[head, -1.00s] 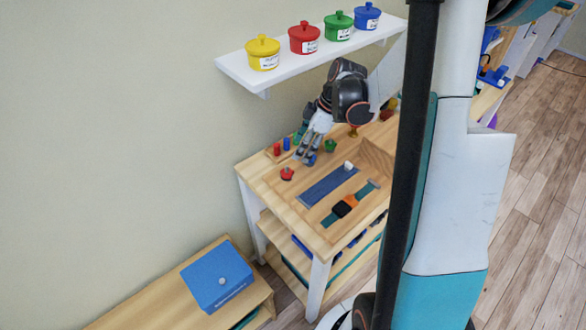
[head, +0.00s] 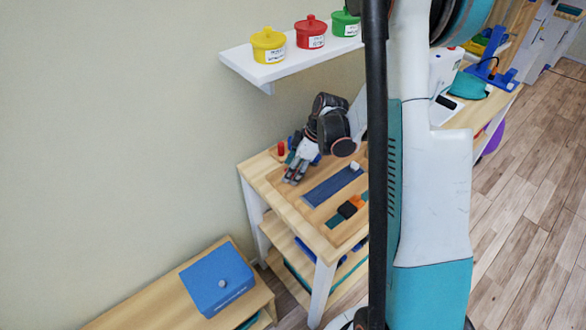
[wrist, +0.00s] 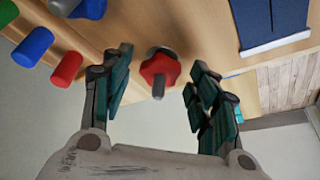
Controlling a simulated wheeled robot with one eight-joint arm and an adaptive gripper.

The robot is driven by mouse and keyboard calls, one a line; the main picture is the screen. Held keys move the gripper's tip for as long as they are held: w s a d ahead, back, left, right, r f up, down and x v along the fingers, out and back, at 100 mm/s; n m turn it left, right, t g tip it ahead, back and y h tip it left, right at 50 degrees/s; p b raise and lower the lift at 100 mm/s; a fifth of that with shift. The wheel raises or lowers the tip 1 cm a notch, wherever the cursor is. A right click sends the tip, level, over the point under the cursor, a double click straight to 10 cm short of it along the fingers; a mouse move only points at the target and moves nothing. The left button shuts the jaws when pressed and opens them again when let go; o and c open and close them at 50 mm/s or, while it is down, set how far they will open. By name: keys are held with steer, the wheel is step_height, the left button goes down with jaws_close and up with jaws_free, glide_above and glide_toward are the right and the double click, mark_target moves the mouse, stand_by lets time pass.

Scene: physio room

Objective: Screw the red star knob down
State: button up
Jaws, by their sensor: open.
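The red star knob (wrist: 160,67) shows in the wrist view with a grey threaded stud through its middle, at the edge of the wooden board (wrist: 205,25). My gripper (wrist: 158,78) is open, with one teal-padded finger on each side of the knob and visible gaps to both. In the head view my gripper (head: 293,173) is low over the left part of the workbench (head: 270,193). The knob is hidden behind my fingers there. I cannot tell how far the knob is down its stud.
A red peg (wrist: 67,69) and a blue peg (wrist: 33,47) stand left of my gripper. A blue fabric strip (head: 332,187) and a strap (head: 350,208) lie to the right. A shelf (head: 300,65) with pots hangs above. A blue box (head: 215,276) sits lower left.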

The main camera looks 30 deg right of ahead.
steer(key=c, duration=1.1)
steer(key=shift+o, duration=0.2)
steer(key=shift+m, duration=0.3)
steer(key=m, duration=0.2)
steer(key=m+t+h+b, duration=0.1)
steer(key=m, duration=0.1)
steer(key=shift+s+a+t+b, duration=0.15)
steer(key=shift+t+b, duration=0.15)
steer(key=m+h, duration=0.1)
steer(key=m, duration=0.1)
steer(key=m+h+b, duration=0.1)
steer(key=m, duration=0.2)
steer(key=shift+a+t, duration=0.1)
steer(key=shift+t, duration=0.2)
steer(key=m+h, duration=0.1)
steer(key=m, duration=0.3)
steer(key=shift+a+m+h+b, duration=0.15)
steer(key=shift+m+h+b, duration=0.15)
steer(key=shift+h+b, duration=0.1)
steer(key=shift+m+g+h, duration=0.5)
steer(key=shift+m+h, duration=0.3)
steer(key=shift+m, duration=1.4)
steer(key=shift+b, duration=0.3)
